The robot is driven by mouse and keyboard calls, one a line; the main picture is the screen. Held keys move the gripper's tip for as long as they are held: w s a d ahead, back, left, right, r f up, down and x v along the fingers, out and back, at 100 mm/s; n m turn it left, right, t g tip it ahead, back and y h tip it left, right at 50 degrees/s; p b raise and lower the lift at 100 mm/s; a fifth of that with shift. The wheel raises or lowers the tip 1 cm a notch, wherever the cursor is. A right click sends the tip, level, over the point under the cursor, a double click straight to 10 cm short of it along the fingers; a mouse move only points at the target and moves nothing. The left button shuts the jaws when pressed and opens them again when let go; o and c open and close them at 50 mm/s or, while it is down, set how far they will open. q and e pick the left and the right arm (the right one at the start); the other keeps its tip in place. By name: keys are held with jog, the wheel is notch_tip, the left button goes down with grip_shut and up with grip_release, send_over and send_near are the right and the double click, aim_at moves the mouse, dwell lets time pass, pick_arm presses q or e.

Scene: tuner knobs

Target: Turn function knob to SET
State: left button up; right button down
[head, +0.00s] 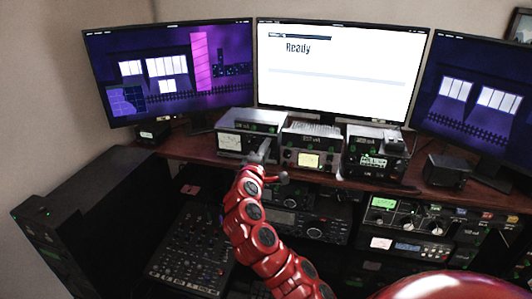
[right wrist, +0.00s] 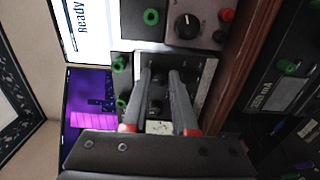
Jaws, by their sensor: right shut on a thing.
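My right gripper (head: 264,148), at the end of a red arm, reaches the right front of the left tuner unit (head: 231,143). In the right wrist view its two grey fingers (right wrist: 161,72) point at that unit's panel (right wrist: 204,84), with dark knobs (right wrist: 156,88) between them. The fingers are shut on one knob near their tips, mostly hidden by them. I cannot read its label or see where it points. My left gripper is not in view.
A middle unit (head: 308,158) with a yellow display and a right unit (head: 373,162) stand beside it on the wooden desk (head: 185,147). Monitors (head: 342,70) stand behind, the middle one reading "Ready". A mixer (head: 188,250) and radios (head: 300,222) sit below.

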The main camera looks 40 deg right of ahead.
dwell(0.3)
jog(key=c, duration=0.7)
grip_release()
